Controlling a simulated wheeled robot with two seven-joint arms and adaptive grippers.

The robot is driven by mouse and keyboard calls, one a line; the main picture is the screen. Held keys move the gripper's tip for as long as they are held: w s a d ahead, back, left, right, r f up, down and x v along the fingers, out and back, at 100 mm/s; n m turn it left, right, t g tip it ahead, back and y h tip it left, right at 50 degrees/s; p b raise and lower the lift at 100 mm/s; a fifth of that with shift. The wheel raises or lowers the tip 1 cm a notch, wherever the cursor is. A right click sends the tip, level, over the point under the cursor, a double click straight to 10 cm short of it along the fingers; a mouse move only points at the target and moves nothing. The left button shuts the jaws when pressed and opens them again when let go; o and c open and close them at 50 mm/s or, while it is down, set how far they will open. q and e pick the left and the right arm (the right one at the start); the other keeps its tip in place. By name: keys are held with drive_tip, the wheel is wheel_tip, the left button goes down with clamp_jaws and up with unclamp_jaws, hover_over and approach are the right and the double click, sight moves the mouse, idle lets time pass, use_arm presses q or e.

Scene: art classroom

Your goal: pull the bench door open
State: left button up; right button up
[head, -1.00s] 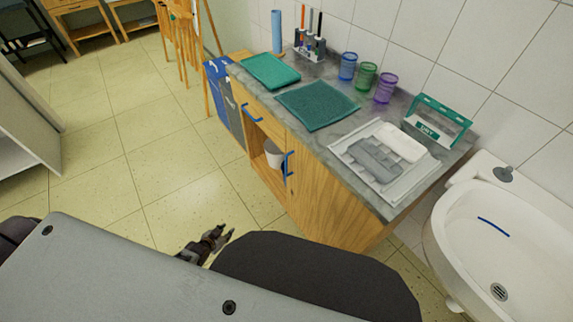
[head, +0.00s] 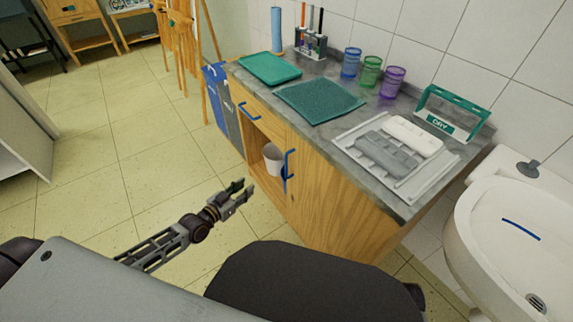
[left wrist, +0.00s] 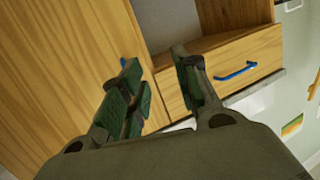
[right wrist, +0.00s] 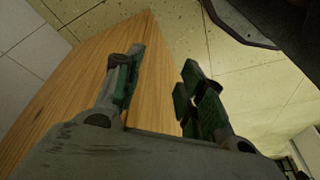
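The bench door (head: 330,192) is a wooden panel on the bench front and looks shut. Its upright blue handle (head: 289,171) sits near its left edge. My left gripper (head: 243,192) is open and empty, to the left of the handle and apart from it. In the left wrist view, the door (left wrist: 60,60) fills the left side, and a bit of blue handle (left wrist: 123,62) shows just behind one finger of the left gripper (left wrist: 160,88). My right gripper (right wrist: 162,85) is open in the right wrist view, with a wooden panel behind it. It is hidden in the head view.
A drawer with a blue handle (head: 249,112) is left of the door, above an open compartment holding a white container (head: 273,158). Trays, cups and a rack stand on the grey countertop (head: 310,135). A sink (head: 510,235) stands at right. Floor at left is clear.

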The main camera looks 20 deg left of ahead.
use_arm(q)
drive_tip(key=s+d+r+m+t+h+b, duration=0.1)
drive_tip(key=d+r+h+b, duration=0.2)
drive_tip(key=d+r, duration=0.3)
wheel_tip(320, 180, up, 2)
drive_tip(key=shift+d+r, duration=0.2)
drive_tip(key=shift+d, duration=0.2)
use_arm(e)
drive_tip(key=a+v, duration=0.1)
drive_tip(key=v, duration=0.6)
drive_tip(key=shift+w+a+r, duration=0.25)
drive_tip(key=shift+w+r, duration=0.1)
use_arm(q)
drive_tip(key=shift+w+b, duration=0.2)
drive_tip(key=shift+b, duration=0.1)
use_arm(e)
drive_tip(key=shift+f, duration=0.1)
use_arm(q)
drive_tip(key=b+x, duration=0.3)
drive_tip(key=x, duration=1)
drive_tip(key=shift+w+d+r, duration=0.1)
drive_tip(key=shift+w, duration=0.05)
use_arm(e)
wheel_tip(320, 180, down, 7)
drive_tip(key=w+a+t+y, duration=0.1)
drive_tip(key=a, duration=0.1)
drive_tip(key=shift+y, duration=0.3)
drive_tip(key=shift+w, duration=0.1)
use_arm(q)
clamp_jaws()
